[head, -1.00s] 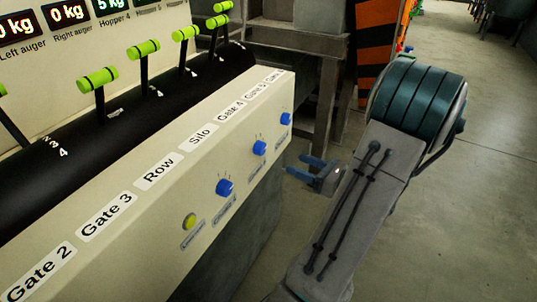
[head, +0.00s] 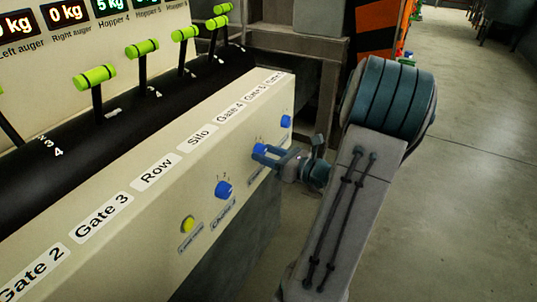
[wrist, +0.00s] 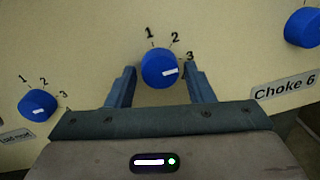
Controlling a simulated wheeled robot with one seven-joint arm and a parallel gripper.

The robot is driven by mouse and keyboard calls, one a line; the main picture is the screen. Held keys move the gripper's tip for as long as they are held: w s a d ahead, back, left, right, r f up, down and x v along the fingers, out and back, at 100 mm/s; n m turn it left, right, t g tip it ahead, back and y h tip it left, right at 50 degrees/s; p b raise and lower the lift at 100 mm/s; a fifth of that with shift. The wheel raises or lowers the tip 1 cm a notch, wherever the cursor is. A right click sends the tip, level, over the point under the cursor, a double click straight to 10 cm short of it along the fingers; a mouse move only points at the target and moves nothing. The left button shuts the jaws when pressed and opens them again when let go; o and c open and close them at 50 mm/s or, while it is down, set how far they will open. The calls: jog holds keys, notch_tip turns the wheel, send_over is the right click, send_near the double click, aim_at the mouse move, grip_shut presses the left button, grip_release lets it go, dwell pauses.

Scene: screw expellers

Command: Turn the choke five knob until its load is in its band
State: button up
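The blue choke five knob (wrist: 160,68) sits in the middle of the wrist view, its white pointer turned toward the 3 mark. In the head view this knob (head: 258,148) is the middle one of three on the cream panel. My gripper (wrist: 159,74) is open, with one blue finger on each side of the knob and a gap visible at the left finger. The right finger is close to the knob's edge; I cannot tell if it touches. In the head view my gripper (head: 268,153) points left at the panel. The knob's own label is hidden.
The Choke 6 knob (wrist: 303,27) is to the right, and another blue knob (wrist: 38,104) is to the left. A yellow-green button (head: 188,224) and green-handled levers (head: 96,78) are on the console. The Hopper 4 display (head: 108,5) reads 5 kg; displays beyond it are cut off.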

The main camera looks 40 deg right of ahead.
jog(key=c, duration=0.6)
jog(key=shift+f+n, duration=0.1)
jog(key=shift+n, duration=0.2)
jog(key=n+b, duration=0.3)
jog(key=n, duration=0.1)
jog(key=shift+f+n, duration=0.15)
jog(key=shift+n, duration=0.15)
jog(key=shift+d+n+b, duration=0.1)
jog(key=shift+n+b, duration=1.4)
jog(key=shift+n, duration=0.5)
jog(key=o, duration=1)
jog(key=shift+y, duration=0.3)
jog(key=shift+c, duration=0.2)
